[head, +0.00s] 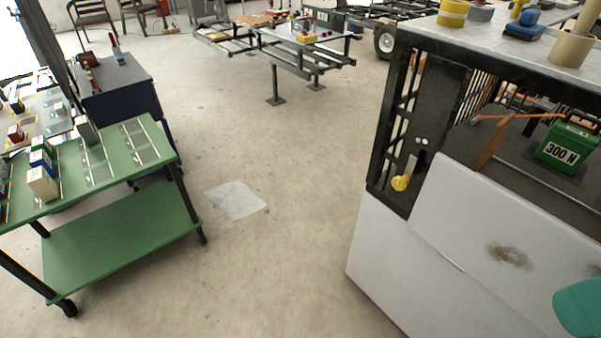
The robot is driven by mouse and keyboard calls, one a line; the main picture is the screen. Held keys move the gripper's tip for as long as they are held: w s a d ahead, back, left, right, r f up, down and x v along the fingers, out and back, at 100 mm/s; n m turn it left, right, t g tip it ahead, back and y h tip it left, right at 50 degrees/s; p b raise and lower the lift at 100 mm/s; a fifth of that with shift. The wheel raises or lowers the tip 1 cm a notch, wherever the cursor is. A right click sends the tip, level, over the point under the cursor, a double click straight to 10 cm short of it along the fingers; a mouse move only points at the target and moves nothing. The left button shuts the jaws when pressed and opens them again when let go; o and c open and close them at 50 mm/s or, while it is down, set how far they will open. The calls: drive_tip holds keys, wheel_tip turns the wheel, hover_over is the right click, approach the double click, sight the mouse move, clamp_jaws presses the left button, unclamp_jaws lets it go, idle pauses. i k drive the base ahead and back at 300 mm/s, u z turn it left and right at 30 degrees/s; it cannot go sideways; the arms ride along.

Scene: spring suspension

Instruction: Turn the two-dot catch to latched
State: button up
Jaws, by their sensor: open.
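A dark upright panel (420,112) stands at the left end of the grey-topped bench on the right in the head view. Two small pale dots (421,141) show low on this panel. Just below them is a catch with a yellow knob (400,183), at the lower left of a narrow slot. The knob is small here, and I cannot tell from its angle whether the catch is latched.
A white panel (440,260) fronts the bench below the catch. A green box marked 300 N (567,145) sits inside it, with an orange bar beside it. A green cart (130,232) stands at left. The floor between (300,200) is clear except for a pale flat patch.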

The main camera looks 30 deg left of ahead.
sight(399, 183)
drive_tip(key=u, duration=0.5)
drive_tip(key=k, duration=0.5)
drive_tip(key=u, duration=2.2)
drive_tip(key=i, duration=1.25)
drive_tip(key=z, duration=2.4)
